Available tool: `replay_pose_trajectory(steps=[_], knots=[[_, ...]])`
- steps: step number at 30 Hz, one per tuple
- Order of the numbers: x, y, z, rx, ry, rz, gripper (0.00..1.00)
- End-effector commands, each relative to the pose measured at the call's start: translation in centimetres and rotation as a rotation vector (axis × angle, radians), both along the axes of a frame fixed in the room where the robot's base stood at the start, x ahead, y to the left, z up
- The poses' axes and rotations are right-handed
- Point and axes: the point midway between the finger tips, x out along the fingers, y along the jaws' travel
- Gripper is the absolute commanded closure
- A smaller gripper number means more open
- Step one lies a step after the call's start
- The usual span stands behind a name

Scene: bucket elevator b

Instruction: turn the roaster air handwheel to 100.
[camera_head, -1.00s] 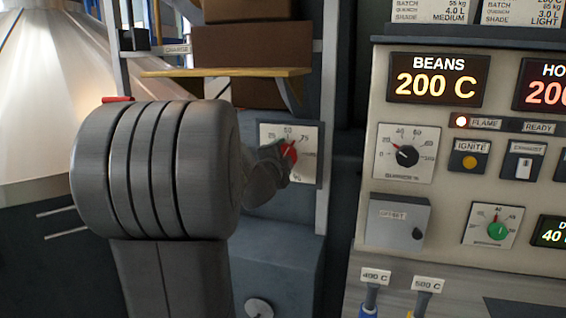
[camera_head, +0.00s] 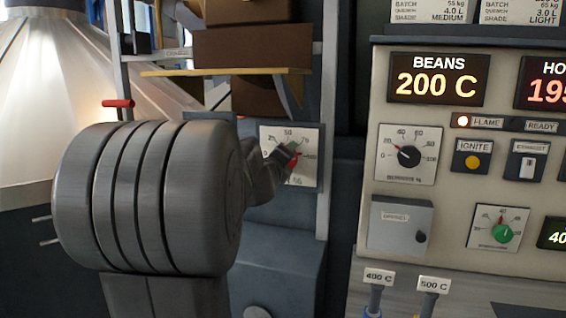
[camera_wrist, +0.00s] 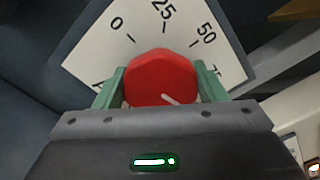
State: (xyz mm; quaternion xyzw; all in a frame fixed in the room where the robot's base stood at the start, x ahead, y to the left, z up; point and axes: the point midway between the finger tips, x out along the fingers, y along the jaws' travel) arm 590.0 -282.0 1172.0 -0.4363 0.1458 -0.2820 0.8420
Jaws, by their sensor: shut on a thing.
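The roaster air handwheel is a red knob (camera_head: 293,160) on a white dial plate (camera_head: 305,175) marked 0 to 100, left of the control panel. My gripper (camera_head: 287,156) is at the knob and hides part of it and its pointer in the head view. In the wrist view, the red knob (camera_wrist: 160,75) sits between the green fingers of my gripper (camera_wrist: 160,87), one on each side, shut on it. Its short white mark points to the lower right, past the 75 side of the scale. The 100 mark is hidden, so the exact reading cannot be told.
The control panel (camera_head: 455,222) stands to the right, with its own burner dial (camera_head: 407,157), switches and displays. A wooden shelf (camera_head: 225,72) with boxes juts out just above the dial. A metal upright (camera_head: 326,100) runs beside it.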

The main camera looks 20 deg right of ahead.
Motion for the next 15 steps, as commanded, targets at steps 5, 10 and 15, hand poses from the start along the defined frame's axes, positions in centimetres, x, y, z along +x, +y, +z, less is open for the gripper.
replay_pose_trajectory(steps=[5,10,15], knots=[[-0.05,-0.05,-0.23,0.079,-0.056,0.0,0.58],[-0.05,-0.06,-0.2,0.124,-0.09,0.0,0.58],[-0.05,-0.05,-0.18,0.147,-0.107,-0.001,0.58]])
